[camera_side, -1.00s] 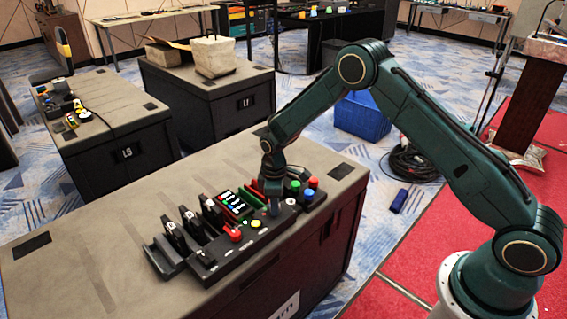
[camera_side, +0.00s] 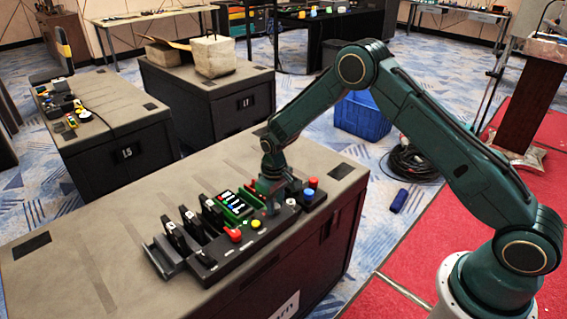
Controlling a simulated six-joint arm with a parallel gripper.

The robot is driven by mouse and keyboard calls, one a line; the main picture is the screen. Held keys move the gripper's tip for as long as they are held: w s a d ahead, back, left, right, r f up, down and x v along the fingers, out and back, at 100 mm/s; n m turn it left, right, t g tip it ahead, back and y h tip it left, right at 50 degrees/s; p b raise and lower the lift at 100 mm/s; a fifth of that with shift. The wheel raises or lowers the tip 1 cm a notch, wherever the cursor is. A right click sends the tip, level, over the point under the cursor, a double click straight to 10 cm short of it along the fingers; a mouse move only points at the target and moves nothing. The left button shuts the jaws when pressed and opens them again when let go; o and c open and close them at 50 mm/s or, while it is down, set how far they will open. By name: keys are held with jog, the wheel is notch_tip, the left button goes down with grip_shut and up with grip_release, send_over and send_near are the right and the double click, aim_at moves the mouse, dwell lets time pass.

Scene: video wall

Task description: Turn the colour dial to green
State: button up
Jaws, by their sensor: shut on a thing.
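A black control panel (camera_side: 222,262) lies along the right part of the dark cabinet top. It carries a red knob (camera_side: 235,236), a yellow button (camera_side: 256,224), a white dial (camera_side: 291,203), and upright black levers (camera_side: 172,230) at its left. My gripper (camera_side: 271,208) points down onto the panel between the yellow button and the white dial. It is shut on a small control there, which its fingers mostly hide. I cannot make out the colour dial's pointer or its setting.
A small box with red (camera_side: 313,183) and blue (camera_side: 308,194) buttons stands right of my gripper. The cabinet top (camera_side: 90,235) is clear at the left.

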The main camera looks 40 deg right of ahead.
dwell(0.3)
jog(key=o, duration=1)
jog(key=shift+c, duration=0.2)
jog(key=shift+r, duration=0.1)
notch_tip(320, 180, up, 14)
